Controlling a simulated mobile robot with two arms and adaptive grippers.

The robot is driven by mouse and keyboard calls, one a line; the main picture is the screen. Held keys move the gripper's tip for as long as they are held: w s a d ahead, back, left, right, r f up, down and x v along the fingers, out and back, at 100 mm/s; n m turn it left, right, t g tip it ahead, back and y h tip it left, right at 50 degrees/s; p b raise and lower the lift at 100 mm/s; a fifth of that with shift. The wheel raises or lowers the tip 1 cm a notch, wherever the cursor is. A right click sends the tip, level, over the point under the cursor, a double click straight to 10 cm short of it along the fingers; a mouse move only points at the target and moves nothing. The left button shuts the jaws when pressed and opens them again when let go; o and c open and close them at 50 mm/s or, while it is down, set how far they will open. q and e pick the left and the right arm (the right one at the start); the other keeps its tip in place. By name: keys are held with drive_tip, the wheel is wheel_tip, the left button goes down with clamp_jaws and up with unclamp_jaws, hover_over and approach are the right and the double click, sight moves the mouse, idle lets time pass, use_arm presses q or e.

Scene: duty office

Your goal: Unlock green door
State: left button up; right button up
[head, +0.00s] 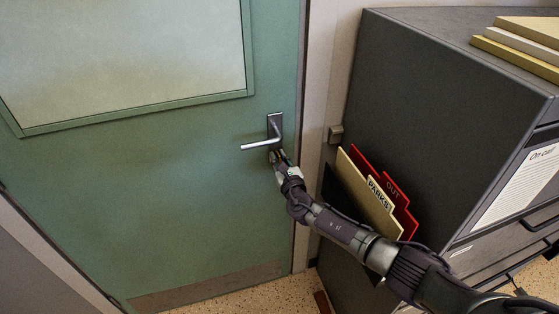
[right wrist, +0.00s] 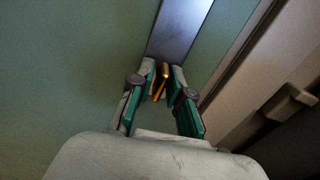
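The green door (head: 200,190) is shut and fills the left of the head view. Its lever handle (head: 262,144) sits on a metal lock plate (head: 275,124), which also shows in the right wrist view (right wrist: 181,25). My right gripper (head: 278,157) is at the lower end of this plate, just below the lever. In the right wrist view, its fingers (right wrist: 162,80) are drawn in close around a thin brass-coloured key (right wrist: 161,82). The key's tip points at the plate; whether it is inside the keyhole is hidden. My left gripper is not in view.
A dark grey cabinet (head: 430,110) stands close right of the door frame. Its side holds red and cream folders (head: 370,193), near my right arm. A strike-like metal fitting (head: 335,134) is on the wall. Speckled floor shows below.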

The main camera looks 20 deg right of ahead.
drive_tip(key=shift+o, duration=0.9)
drive_tip(key=s+p, duration=0.3)
drive_tip(key=s, duration=0.1)
drive_tip(key=shift+s+d+r, duration=0.1)
drive_tip(key=shift+s, duration=0.2)
drive_tip(key=s+p, duration=0.1)
drive_tip(key=s, duration=0.3)
drive_tip(key=shift+s+d+p, duration=0.1)
drive_tip(key=shift+s+p, duration=0.15)
drive_tip(key=shift+p, duration=0.1)
drive_tip(key=shift+f, duration=0.2)
